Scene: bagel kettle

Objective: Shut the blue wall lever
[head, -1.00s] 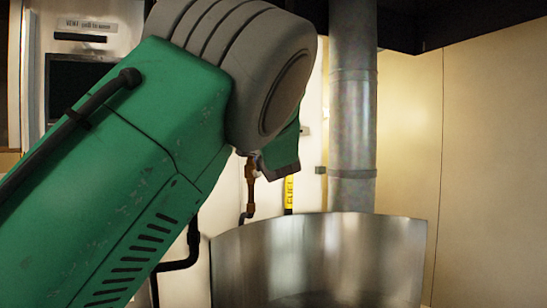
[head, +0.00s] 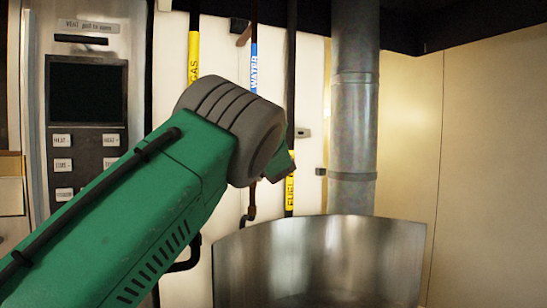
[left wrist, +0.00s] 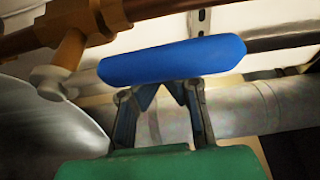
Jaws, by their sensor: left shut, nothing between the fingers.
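The blue wall lever (left wrist: 172,60) lies almost level across the left wrist view, with a brass valve body (left wrist: 66,62) at its left end. In the head view I cannot make out the lever; my left arm covers that part of the wall. My left gripper (left wrist: 161,88) is shut and empty, with its fingertips at the lever's lower edge in the left wrist view. I cannot tell whether they touch it. In the head view the fingers are hidden behind my green arm. My right gripper is in neither view.
A steel kettle (head: 320,262) stands below right of my arm. Pipes labelled gas (head: 194,60), water (head: 254,67) and fuel (head: 290,185) run down the wall. A thick grey duct (head: 354,110) stands at the right, a control panel (head: 88,100) at the left.

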